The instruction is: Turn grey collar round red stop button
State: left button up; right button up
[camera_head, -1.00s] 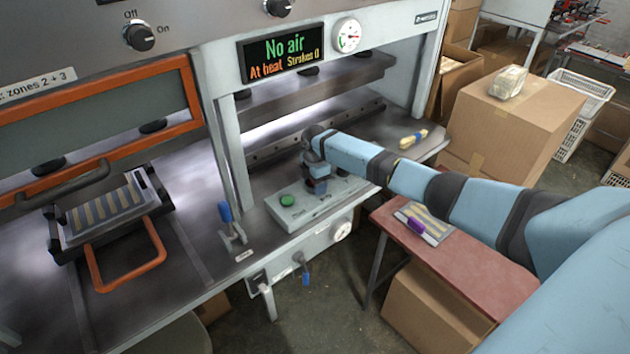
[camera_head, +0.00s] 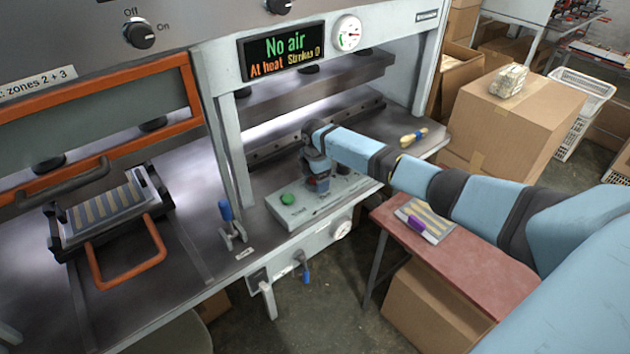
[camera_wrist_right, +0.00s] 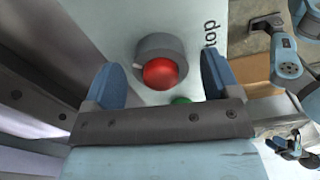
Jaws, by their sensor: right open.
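The red stop button (camera_wrist_right: 162,73) sits inside the grey collar (camera_wrist_right: 150,48) on the pale control box (camera_head: 283,217). My right gripper (camera_wrist_right: 161,68) is open over them in the right wrist view. One blue finger is on each side of the collar, with a visible gap on each side. A small light mark shows on the collar's left side. In the head view my right gripper (camera_head: 318,178) points down at the box and mostly hides the button and collar.
A green button (camera_head: 287,198) is left of my gripper on the box. A blue-handled lever (camera_head: 226,212) stands farther left. The press frame rises behind. A wooden-handled tool (camera_head: 413,137) lies on the bench to the right. A red side table (camera_head: 460,262) stands front right.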

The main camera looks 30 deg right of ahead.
notch_tip(320, 180, up, 13)
jog(key=b, duration=0.1)
jog(key=shift+f, duration=0.15)
dwell(0.4)
